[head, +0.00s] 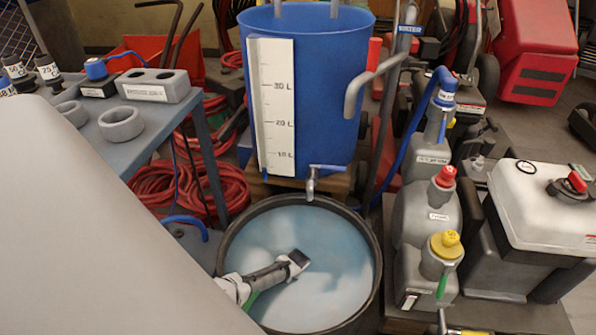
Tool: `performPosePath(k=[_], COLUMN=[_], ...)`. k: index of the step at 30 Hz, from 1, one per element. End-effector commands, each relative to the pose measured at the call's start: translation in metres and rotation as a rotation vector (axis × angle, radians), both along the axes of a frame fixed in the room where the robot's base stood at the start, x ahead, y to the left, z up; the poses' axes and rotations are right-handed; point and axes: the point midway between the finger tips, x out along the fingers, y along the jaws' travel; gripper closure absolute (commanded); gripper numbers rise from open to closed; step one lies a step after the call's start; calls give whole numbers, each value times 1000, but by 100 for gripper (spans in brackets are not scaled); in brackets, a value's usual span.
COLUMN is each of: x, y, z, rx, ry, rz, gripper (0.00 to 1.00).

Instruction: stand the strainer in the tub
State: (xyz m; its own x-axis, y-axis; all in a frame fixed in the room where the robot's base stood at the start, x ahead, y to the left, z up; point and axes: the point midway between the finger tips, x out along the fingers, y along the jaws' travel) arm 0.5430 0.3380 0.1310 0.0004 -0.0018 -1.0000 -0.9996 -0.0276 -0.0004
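The tub (375,262) is a round black tub with pale blue, cloudy liquid in it. It stands on the floor below the blue tank's tap. My gripper (298,262) is over the tub's left half, its dark end pointing right and slightly up in the picture. I cannot tell whether its fingers are open or shut. A small green piece (251,299) shows just below my gripper's wrist; I cannot tell what it belongs to. I cannot make out a strainer for certain. My own pale arm hides the lower left of the view.
A blue tank (335,85) with a litre scale and tap (312,180) stands behind the tub. Grey jugs (420,215) and a white-topped machine (545,205) crowd the right. A grey bench (115,130) with rings and a block is at left, with red hose (165,185) beneath.

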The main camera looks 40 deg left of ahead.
Motion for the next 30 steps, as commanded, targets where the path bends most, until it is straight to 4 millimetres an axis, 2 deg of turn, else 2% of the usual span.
performPosePath(k=[14,15,19,20,30], x=[0,0,0,0,0], y=[0,0,0,0,0], z=[-7,-7,-7,-7,-2], rx=[0,0,0,0,0], ry=[-1,-1,-1,0,0], rz=[0,0,0,0,0], gripper=[62,25,8,5,5])
